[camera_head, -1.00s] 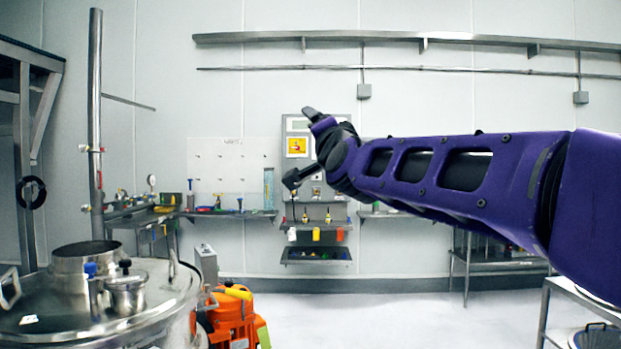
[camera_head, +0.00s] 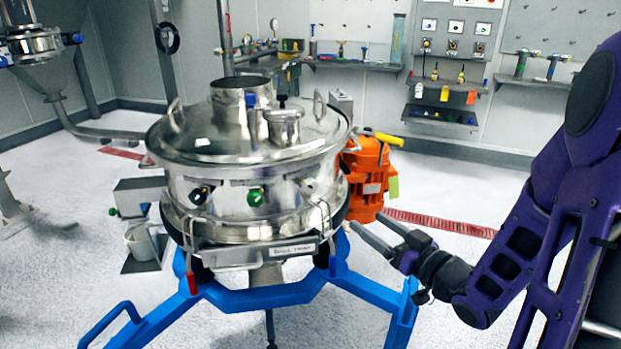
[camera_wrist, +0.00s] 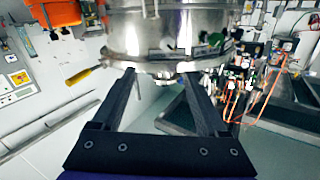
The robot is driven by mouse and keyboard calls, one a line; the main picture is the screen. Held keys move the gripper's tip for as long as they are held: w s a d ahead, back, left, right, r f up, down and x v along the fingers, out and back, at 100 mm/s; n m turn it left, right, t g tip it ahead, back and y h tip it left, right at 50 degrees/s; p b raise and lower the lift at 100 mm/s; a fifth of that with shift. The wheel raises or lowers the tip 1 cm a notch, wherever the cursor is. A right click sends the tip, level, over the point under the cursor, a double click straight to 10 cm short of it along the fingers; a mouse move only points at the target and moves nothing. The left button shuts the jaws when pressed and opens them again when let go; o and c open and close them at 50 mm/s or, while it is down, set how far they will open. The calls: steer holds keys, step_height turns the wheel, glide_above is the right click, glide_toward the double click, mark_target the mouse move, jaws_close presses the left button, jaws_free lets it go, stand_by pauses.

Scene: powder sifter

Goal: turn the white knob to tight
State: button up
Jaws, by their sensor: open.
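The round steel sifter (camera_head: 262,215) stands left of centre in the head view. Its side carries a black knob (camera_head: 200,194), a green knob (camera_head: 255,196) and a small pale fitting (camera_head: 309,187) that may be the white knob. In the wrist view, the sifter's steel side (camera_wrist: 125,35) fills the top, with a pale fitting (camera_wrist: 168,46) beyond the fingers and a green one (camera_wrist: 215,40) to its right. My gripper (camera_head: 365,219) is open and empty, to the right of the sifter and apart from it. Its two fingers (camera_wrist: 160,74) point toward the sifter's lower edge.
An orange motor (camera_head: 366,180) with a yellow handle sits right of the sifter. Blue legs (camera_head: 380,280) carry the sifter, close to my gripper. The floor at front right is partly clear.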

mark_target(313, 187)
steer(key=shift+y, duration=0.3)
steer(key=x, duration=1.1)
steer(key=a+b+x, duration=0.1)
steer(key=x, duration=0.5)
steer(key=shift+s+f, duration=0.2)
steer(key=shift+c, duration=0.3)
jaws_close()
